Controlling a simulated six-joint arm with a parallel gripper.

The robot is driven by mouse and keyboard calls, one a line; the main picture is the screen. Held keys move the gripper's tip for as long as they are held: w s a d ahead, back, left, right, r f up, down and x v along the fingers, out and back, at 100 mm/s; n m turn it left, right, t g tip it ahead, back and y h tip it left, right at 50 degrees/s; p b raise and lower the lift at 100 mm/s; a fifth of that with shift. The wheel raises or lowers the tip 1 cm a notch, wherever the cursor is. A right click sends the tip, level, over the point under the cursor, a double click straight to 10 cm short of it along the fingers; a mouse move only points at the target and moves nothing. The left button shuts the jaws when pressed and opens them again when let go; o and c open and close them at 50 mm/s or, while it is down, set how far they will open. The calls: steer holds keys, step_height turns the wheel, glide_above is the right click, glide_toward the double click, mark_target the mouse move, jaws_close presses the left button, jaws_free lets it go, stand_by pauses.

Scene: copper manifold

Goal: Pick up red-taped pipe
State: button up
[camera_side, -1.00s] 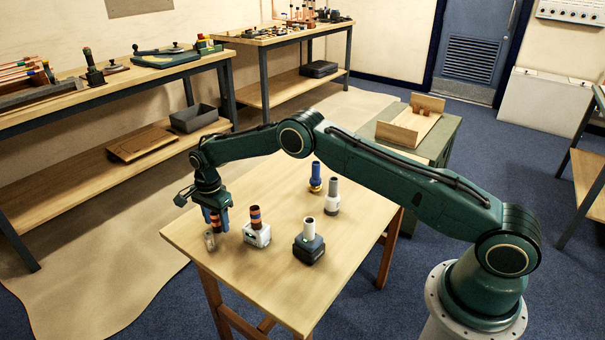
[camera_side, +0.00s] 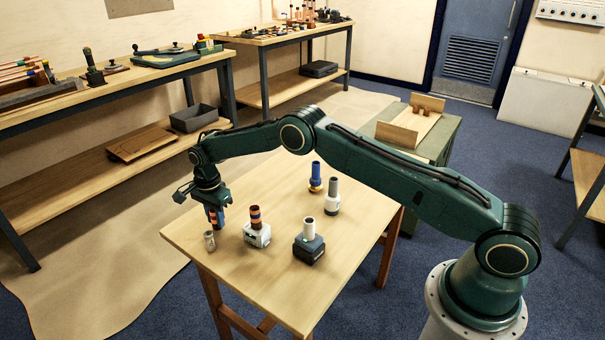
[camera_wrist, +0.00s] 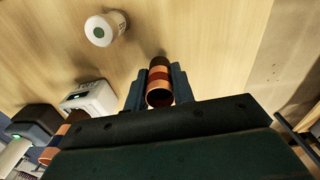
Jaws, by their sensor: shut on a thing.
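My gripper (camera_side: 216,218) is at the left corner of the wooden table, pointing down. In the wrist view its two dark blue fingers (camera_wrist: 159,88) are shut on a copper pipe with a dark red band (camera_wrist: 159,76), one on each side. The pipe's open copper end faces the wrist camera. In the side view the fingers mostly hide this pipe. I cannot tell whether its lower end touches the table.
A small pale cylinder (camera_side: 209,240) stands close to my gripper. A copper pipe with dark bands (camera_side: 255,216) stands in a white-grey holder (camera_side: 257,236) to the right. A dark-based holder (camera_side: 308,249), a white-grey one (camera_side: 332,206) and a blue pipe (camera_side: 315,174) stand further right.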

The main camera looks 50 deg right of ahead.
step_height(320, 180, up, 19)
stand_by(0.5)
stand_by(0.5)
